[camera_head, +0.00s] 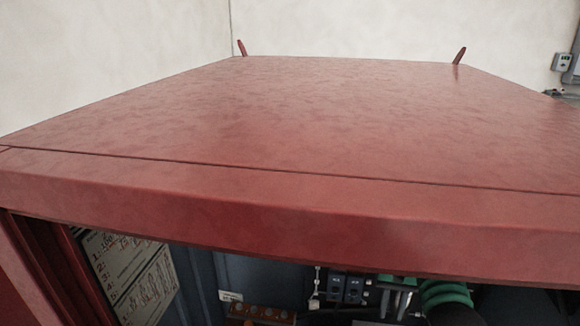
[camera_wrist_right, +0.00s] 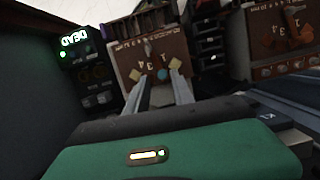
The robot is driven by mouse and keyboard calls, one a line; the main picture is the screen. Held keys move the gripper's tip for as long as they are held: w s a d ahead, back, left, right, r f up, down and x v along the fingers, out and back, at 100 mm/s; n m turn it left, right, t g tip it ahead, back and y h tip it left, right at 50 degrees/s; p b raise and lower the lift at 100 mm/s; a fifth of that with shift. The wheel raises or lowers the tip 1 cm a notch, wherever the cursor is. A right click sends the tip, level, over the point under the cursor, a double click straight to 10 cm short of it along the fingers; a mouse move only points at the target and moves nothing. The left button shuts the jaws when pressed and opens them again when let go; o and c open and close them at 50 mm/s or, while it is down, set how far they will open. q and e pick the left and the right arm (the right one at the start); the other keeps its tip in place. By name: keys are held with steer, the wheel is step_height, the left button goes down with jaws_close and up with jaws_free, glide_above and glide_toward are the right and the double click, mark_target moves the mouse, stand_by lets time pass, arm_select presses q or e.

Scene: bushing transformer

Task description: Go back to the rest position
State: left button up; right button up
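My right gripper (camera_head: 395,300) shows at the bottom of the head view, inside the opening of a red cabinet (camera_head: 300,125), under its front top edge. Its green-ringed wrist is beside it. In the right wrist view the two grey fingers of the right gripper (camera_wrist_right: 164,75) stand apart, with nothing seen between them. They point toward a brown panel (camera_wrist_right: 150,50) marked with numbers and carrying small yellow and blue-green pieces. I cannot tell whether the fingertips touch it. My left gripper is in neither view.
The cabinet's top edge hides much of its interior. Inside are an instruction sheet (camera_head: 130,275), a brown terminal strip (camera_head: 262,313) and dark switch modules (camera_head: 345,288). The right wrist view shows a black unit with a lit green display (camera_wrist_right: 76,40) and another brown panel (camera_wrist_right: 283,40).

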steer(key=s+a+n+t, duration=0.1)
steer(key=s+a, duration=0.2)
steer(key=s, duration=0.5)
steer(key=s+a+f+n+t, duration=0.1)
steer(key=s+a, duration=0.3)
steer(key=s, duration=0.4)
steer(key=s+a+n+t+b, duration=0.1)
steer(key=s+a+t, duration=0.2)
steer(key=s, duration=0.5)
steer(key=shift+a+f+h, duration=0.3)
steer(key=shift+a+h, duration=0.1)
